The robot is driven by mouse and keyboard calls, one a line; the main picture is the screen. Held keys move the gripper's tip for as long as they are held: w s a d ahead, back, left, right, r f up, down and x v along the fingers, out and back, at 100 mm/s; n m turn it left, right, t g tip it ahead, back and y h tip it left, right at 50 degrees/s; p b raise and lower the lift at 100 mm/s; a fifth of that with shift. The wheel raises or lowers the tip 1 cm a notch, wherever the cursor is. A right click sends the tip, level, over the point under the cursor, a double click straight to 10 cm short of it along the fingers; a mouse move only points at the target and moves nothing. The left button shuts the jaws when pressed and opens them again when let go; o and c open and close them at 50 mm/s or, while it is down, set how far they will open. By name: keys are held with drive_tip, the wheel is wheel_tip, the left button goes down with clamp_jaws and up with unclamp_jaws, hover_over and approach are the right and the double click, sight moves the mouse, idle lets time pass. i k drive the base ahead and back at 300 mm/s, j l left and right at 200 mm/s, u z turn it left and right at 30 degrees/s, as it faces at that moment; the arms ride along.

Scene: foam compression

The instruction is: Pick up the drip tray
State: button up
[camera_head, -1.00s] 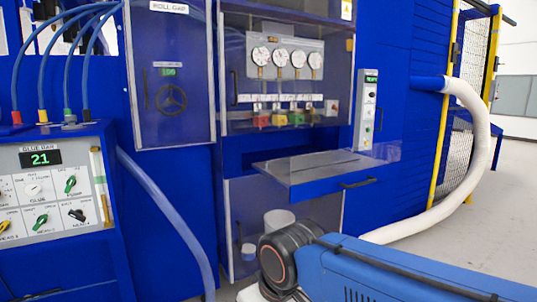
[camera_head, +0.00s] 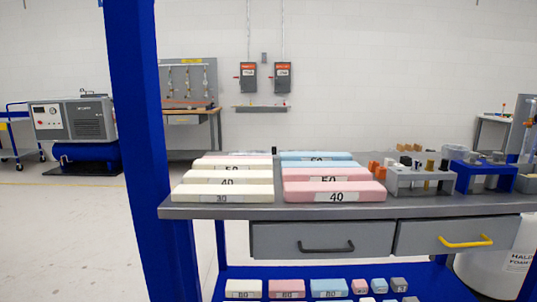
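I see no drip tray that I can make out in the view now. My gripper and arm are not in view. A grey-topped workbench (camera_head: 225,210) with blue legs stands in front of me. Several labelled foam blocks lie on it in two groups: cream ones such as the block marked 30 (camera_head: 245,193) on the left, and pink ones such as the block marked 40 (camera_head: 350,192) on the right, with a blue block (camera_head: 318,156) at the back.
The bench has a drawer with a black handle (camera_head: 326,248) and one with a yellow handle (camera_head: 465,242). A grey rack (camera_head: 420,182) and blue rack (camera_head: 478,178) stand at right. A blue post (camera_head: 140,130) rises at left. Floor (camera_head: 60,235) is clear left.

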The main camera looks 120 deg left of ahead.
sight(274, 153)
drive_tip(key=k+u, duration=0.1)
drive_tip(key=u, duration=0.35)
drive_tip(key=k+u, duration=0.1)
drive_tip(key=u, duration=0.35)
drive_tip(key=j+u, duration=0.1)
drive_tip(key=u, duration=0.4)
drive_tip(key=k+j+u, duration=0.1)
drive_tip(key=u, duration=0.35)
drive_tip(key=k+j+u, duration=0.1)
drive_tip(key=j+u, duration=0.25)
drive_tip(key=k+j+u, duration=0.1)
drive_tip(key=j+u, duration=0.65)
drive_tip(key=j, duration=0.75)
drive_tip(key=i+l+u, duration=0.2)
drive_tip(key=l, duration=0.4)
drive_tip(key=l+u, duration=0.2)
drive_tip(key=l, duration=0.45)
